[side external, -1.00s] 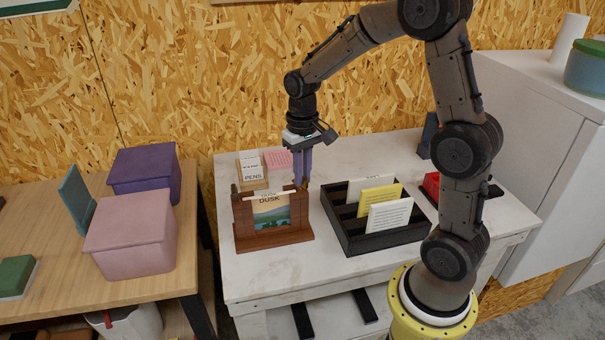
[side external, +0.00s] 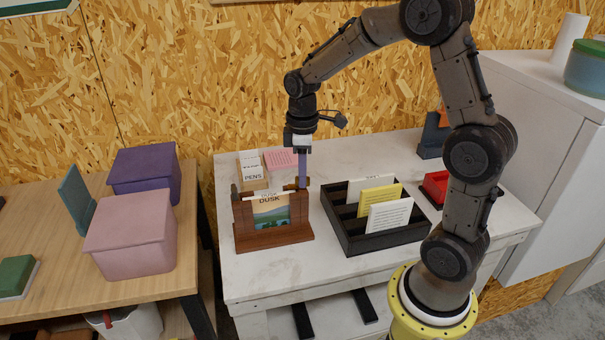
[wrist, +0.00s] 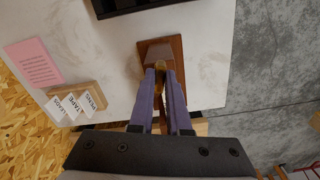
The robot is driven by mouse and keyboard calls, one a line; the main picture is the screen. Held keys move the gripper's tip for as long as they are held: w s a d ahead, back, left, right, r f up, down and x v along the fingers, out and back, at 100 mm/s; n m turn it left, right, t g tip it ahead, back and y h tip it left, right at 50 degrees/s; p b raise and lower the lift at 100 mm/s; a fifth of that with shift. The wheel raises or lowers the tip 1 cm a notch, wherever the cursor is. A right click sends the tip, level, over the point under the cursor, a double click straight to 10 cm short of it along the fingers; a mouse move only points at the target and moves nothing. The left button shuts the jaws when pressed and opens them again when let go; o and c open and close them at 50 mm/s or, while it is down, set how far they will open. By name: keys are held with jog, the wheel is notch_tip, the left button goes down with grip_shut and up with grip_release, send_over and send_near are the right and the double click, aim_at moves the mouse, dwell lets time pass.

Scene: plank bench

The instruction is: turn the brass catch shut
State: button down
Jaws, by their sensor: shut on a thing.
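A brown wooden stand (side external: 273,239) on the white bench holds a card (side external: 270,211) with a landscape and the word DUSK. In the wrist view the stand's reddish-brown wood (wrist: 173,45) shows beyond my fingertips. The brass catch (wrist: 160,66) is a small golden piece between the tips of my purple fingers in that view. In the side view my gripper (side external: 302,184) points down at the stand's right post, and the catch is hard to make out there. My gripper is shut on the catch. The exact angle of the catch is unclear.
A black sorter (side external: 375,238) with white and yellow cards stands right of the stand. A box of labelled cards (side external: 250,168) and a pink note (side external: 281,160) lie behind. A red block (side external: 436,186) is farther right. The bench front is clear.

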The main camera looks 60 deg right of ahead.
jog(key=shift+r+n, duration=0.1)
jog(key=shift+n, duration=1.3)
jog(key=c, duration=0.9)
grip_release()
notch_tip(320, 180, up, 14)
jog(key=shift+f, duration=0.1)
